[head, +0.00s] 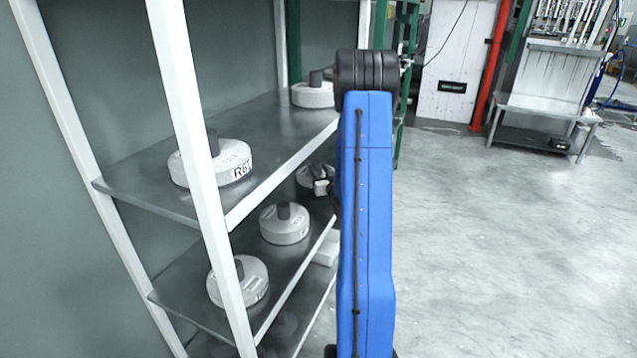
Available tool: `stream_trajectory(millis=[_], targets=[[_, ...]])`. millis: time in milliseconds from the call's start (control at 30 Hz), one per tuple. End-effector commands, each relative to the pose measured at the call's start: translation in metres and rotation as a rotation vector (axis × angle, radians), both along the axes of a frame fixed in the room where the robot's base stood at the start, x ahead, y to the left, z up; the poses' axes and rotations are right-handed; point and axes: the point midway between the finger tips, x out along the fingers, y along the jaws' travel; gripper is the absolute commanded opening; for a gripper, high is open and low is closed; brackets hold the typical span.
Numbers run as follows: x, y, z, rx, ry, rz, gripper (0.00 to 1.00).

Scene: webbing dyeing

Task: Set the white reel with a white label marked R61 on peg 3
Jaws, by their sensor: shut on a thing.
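A white reel (211,164) marked R61 in black sits on the upper shelf, a dark post rising at its middle. The rack's white upright hides part of it. My gripper (322,184) is small and partly hidden behind my blue arm, at the rack's right side below the upper shelf's edge. It appears shut on a pale reel (304,178), whose label I cannot read. No peg number is readable, so I cannot tell which is peg 3.
Another white reel (313,95) sits at the upper shelf's far end. Two more reels, one nearer (240,285) and one farther (284,229), sit on the shelf below. White uprights (190,140) bound the rack. The floor (500,250) to the right is clear.

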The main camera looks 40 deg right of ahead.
Motion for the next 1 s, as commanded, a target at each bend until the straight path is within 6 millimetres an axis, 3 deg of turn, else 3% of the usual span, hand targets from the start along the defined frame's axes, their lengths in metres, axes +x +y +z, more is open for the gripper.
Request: stream_trajectory(millis=[600,1000], targets=[[0.002,0.001,-0.051,0.001,0.0,0.001,0.0],[0.003,0.001,-0.056,0.0,-0.001,0.0,0.0]])
